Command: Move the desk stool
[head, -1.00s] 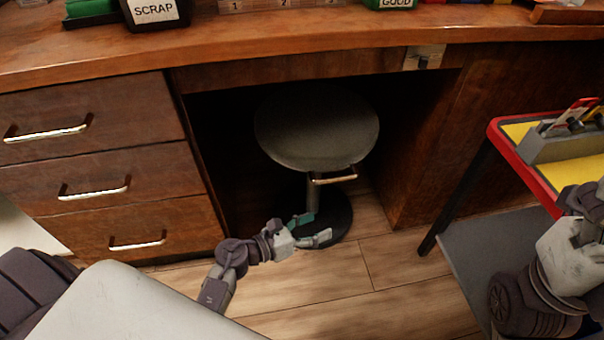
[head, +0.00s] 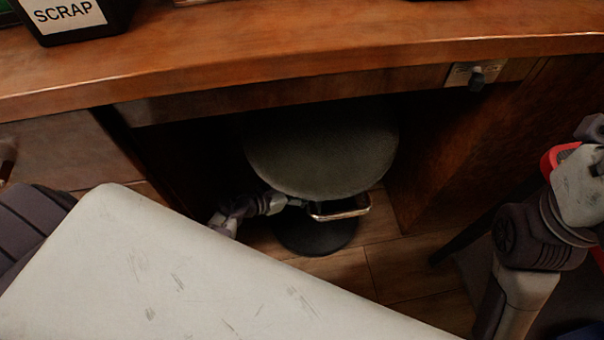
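The desk stool (head: 322,155) stands in the knee space under the desk. It has a round grey seat, a bright metal handle (head: 345,209) at the front of the seat and a dark round base (head: 316,236) on the floor. My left gripper (head: 294,202) is low under the front left of the seat, at the left end of the handle. Its fingers are small and partly hidden, so I cannot tell whether they grip the handle. My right arm shows at the right edge, but its gripper is out of view.
The wooden desk (head: 300,52) spans the top, with a black SCRAP bin (head: 75,18) on it. A small switch (head: 477,77) sits under its front edge. Drawers (head: 62,150) are left. A red-edged cart (head: 556,160) is partly visible at right. Some floor (head: 400,270) is clear before the stool.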

